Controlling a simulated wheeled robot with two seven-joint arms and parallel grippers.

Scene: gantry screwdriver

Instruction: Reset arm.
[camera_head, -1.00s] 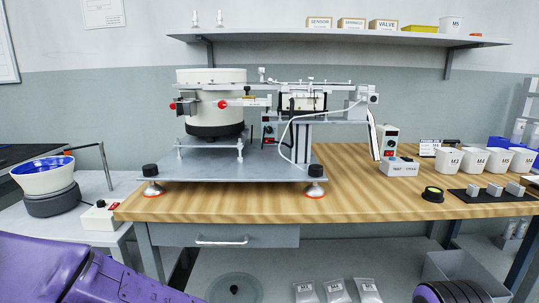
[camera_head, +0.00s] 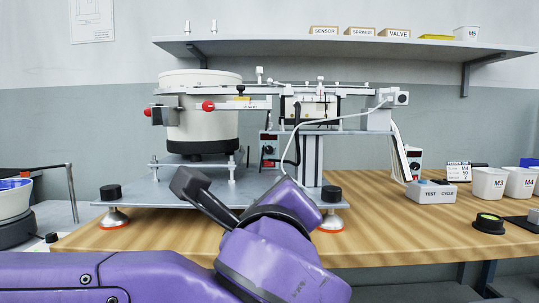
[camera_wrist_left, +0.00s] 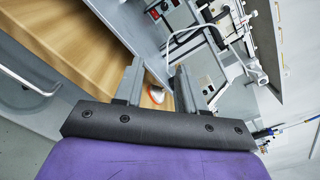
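My left arm is purple and comes in from the lower left of the head view. Its dark left gripper (camera_head: 190,186) is in front of the base plate of the gantry screwdriver machine (camera_head: 200,118). In the left wrist view the two fingers of the left gripper (camera_wrist_left: 158,82) stand apart with nothing held between them. An orange-ringed foot (camera_wrist_left: 156,94) of the machine shows beyond the gap. The wooden bench (camera_head: 400,232) is below the machine. My right gripper is in neither view.
A shelf (camera_head: 340,42) with labelled boxes runs above. A blue-topped bowl (camera_head: 13,212) is at far left.

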